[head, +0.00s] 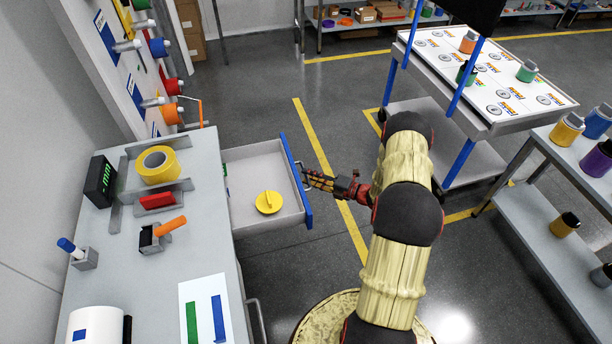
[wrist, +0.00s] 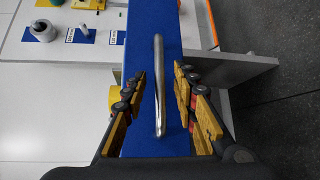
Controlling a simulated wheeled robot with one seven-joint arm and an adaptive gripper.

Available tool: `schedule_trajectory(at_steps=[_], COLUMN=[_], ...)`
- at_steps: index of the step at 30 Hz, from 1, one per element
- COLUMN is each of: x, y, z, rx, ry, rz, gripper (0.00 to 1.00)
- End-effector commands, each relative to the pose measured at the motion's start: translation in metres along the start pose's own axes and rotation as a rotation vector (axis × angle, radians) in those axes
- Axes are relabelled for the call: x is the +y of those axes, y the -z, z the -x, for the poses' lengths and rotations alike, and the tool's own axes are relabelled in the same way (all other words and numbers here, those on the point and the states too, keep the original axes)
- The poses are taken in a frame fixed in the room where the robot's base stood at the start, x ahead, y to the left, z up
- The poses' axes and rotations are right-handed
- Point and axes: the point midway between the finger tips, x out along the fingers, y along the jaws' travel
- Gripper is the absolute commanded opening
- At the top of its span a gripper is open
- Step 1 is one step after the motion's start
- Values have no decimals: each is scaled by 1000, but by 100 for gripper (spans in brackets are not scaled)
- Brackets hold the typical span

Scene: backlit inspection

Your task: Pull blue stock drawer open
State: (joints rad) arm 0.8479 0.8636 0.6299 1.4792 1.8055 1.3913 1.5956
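The blue-fronted drawer (head: 293,182) stands pulled out from the grey bench, its light tray showing. A round yellow piece (head: 268,202) lies inside it. The drawer's metal bar handle (wrist: 159,85) runs lengthwise down the blue front (wrist: 193,28) in the wrist view. My gripper (head: 309,177) is at the outer side of the drawer front, by the handle. In the wrist view my gripper (wrist: 158,78) is open, with one finger on each side of the handle and visible gaps to it. Part of the front is hidden behind the fingers.
The bench top (head: 195,255) holds a yellow tape roll (head: 157,165), a red block (head: 157,200) and an orange-handled tool (head: 170,226). A white-topped table (head: 450,65) with cups stands at the back right, and a grey shelf unit (head: 535,215) at the right. Floor beyond the drawer is clear.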

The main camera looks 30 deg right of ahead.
Motion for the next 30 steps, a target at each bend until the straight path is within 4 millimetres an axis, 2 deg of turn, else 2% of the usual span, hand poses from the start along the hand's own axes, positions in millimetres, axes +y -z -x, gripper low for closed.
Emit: schedule_trajectory(at_steps=[6, 13, 19, 30], x=[-1, -1, -1, -1], y=[-1, 0, 0, 1], z=[47, 85, 98, 99], rx=[-4, -3, -1, 0], ry=[2, 1, 1, 1], rz=[-2, -3, -2, -2], gripper=[29, 29, 29, 29])
